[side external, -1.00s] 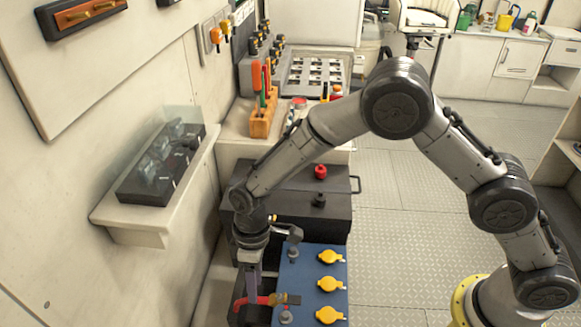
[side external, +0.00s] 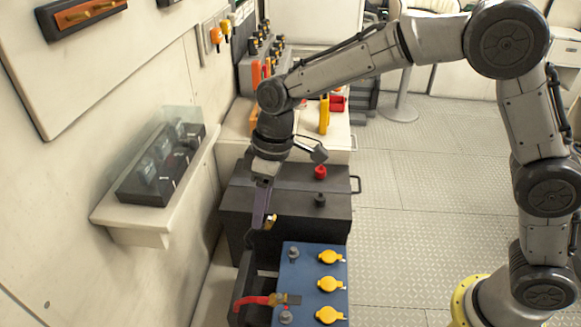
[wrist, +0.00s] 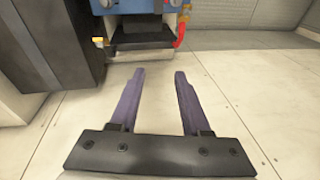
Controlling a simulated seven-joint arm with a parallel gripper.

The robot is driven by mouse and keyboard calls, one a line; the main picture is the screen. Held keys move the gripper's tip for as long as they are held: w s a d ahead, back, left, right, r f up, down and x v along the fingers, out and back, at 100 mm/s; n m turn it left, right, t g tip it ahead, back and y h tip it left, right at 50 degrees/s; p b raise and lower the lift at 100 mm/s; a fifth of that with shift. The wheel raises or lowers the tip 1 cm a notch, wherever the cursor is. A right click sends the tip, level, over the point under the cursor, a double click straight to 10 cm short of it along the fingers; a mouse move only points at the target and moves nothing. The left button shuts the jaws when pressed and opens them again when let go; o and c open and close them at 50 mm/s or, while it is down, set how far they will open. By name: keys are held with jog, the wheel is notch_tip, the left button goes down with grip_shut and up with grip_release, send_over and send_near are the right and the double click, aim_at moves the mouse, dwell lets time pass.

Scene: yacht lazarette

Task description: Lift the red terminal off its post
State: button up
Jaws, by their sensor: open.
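The red terminal (side external: 256,300) has a red cable boot and a brownish clamp end. The clamp end sits at the near grey post (side external: 286,316) of the blue battery (side external: 292,270); the view does not show clearly how it fits around the post. A second grey post (side external: 293,253) stands bare at the far end. My gripper (side external: 252,236) is above and behind the red terminal, apart from it. In the wrist view, my gripper's two purple fingers (wrist: 159,72) are spread with nothing between them. A red part of the terminal (wrist: 180,38) shows beyond them.
Yellow caps (side external: 330,284) line the battery's right side. A black box (side external: 292,212) with a red knob (side external: 320,172) stands behind the battery. A shelf with a covered instrument box (side external: 160,165) juts from the left wall. The floor at right (side external: 400,240) is clear.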

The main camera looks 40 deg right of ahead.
jog(key=s+d+r+m+t, duration=0.1)
jog(key=d+r, duration=0.4)
jog(key=r, duration=0.2)
jog(key=shift+s+d+t, duration=0.2)
jog(key=shift+d+t, duration=0.1)
jog(key=shift+d, duration=0.1)
